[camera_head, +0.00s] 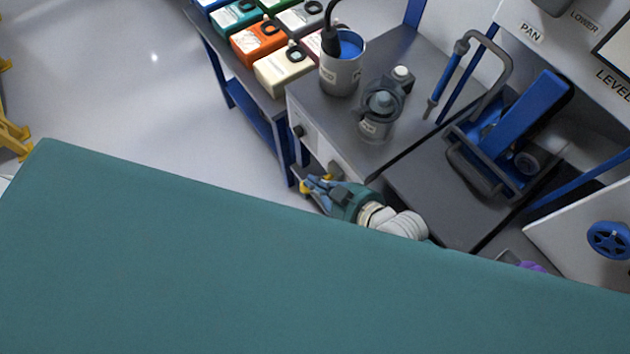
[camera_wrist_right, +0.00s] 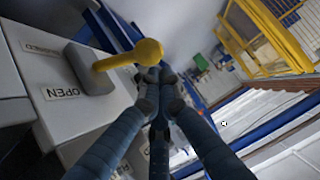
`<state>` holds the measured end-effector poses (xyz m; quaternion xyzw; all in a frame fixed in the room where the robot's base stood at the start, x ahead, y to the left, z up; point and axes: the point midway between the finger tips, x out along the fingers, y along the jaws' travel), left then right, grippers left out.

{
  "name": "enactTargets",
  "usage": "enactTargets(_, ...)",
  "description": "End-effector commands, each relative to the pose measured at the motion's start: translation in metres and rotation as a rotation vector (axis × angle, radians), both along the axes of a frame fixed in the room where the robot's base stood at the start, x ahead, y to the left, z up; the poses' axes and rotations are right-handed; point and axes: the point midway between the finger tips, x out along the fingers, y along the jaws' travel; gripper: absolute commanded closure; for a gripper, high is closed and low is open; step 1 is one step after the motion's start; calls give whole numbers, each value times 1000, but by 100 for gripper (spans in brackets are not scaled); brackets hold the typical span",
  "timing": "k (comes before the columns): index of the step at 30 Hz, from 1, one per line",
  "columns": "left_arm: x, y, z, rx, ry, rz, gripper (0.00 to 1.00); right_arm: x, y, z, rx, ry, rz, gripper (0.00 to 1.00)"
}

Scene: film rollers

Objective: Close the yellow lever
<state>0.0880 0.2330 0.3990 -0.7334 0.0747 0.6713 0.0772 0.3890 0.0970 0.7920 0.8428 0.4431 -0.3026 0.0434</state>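The yellow lever (camera_wrist_right: 125,60) sticks out of a grey block on a white panel in the right wrist view and ends in a round knob. Labels reading OPEN (camera_wrist_right: 62,93) and, apparently, CLOSED (camera_wrist_right: 40,48) are beside the block. My right gripper (camera_wrist_right: 157,76) has its fingertips together, right by the knob; contact is unclear. In the head view my right gripper (camera_head: 314,184) is low at the cabinet's front, with a small yellow bit of the lever (camera_head: 303,187) beside it. My left gripper is not in view.
A dark-topped cabinet holds a cup of blue liquid (camera_head: 342,70) and a grey device (camera_head: 380,108). Colored containers (camera_head: 258,42) stand behind. A blue press-like machine (camera_head: 520,125) is at the right. A yellow railing (camera_wrist_right: 265,40) is beyond. Open floor lies left.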

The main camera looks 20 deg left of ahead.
Motion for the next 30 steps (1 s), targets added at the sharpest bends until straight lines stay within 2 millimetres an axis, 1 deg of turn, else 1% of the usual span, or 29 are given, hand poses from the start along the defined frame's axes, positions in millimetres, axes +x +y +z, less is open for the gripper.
enactTargets(11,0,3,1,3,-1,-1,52,0,0,0,-6,-7,0,100)
enactTargets(30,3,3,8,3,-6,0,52,-1,0,-11,-76,-95,0,100)
